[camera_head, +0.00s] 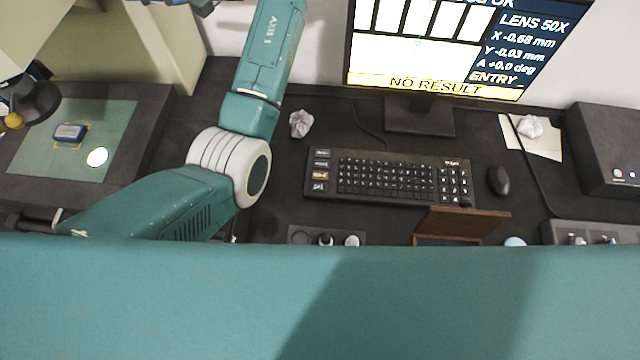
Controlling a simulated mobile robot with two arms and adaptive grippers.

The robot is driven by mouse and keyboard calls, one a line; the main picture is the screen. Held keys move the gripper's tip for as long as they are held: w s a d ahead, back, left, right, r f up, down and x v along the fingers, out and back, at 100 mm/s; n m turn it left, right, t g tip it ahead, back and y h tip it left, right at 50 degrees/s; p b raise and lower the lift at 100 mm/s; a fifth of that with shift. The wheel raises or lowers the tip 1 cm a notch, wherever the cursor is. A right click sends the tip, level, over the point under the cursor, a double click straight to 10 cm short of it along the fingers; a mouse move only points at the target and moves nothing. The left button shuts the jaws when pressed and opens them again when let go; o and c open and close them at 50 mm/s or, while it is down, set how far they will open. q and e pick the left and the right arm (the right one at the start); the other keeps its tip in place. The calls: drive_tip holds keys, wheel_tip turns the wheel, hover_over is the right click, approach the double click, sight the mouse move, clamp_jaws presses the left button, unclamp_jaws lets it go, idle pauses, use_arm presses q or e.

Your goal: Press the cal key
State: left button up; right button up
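A black keyboard (388,178) lies on the dark desk below the monitor. A separate column of labelled keys (320,171) runs down its left end, one of them yellowish. The labels are too small to read, so I cannot tell which key is cal. The monitor (455,48) shows "LENS 50X", "X -0.68 mm", "Y -0.03 mm", "A +0.0 deg", "ENTRY" and a yellow "NO RESULT" bar. My teal arm comes in from the lower left, bends left of the keyboard and leaves at the top edge. Neither gripper can be seen.
A mouse (498,180) lies right of the keyboard. A brown open box (462,222) stands just below its right end. Crumpled paper (301,123) lies at its upper left. A dark device (607,150) is at right. A green mat (110,120) holds a blue block (70,132).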

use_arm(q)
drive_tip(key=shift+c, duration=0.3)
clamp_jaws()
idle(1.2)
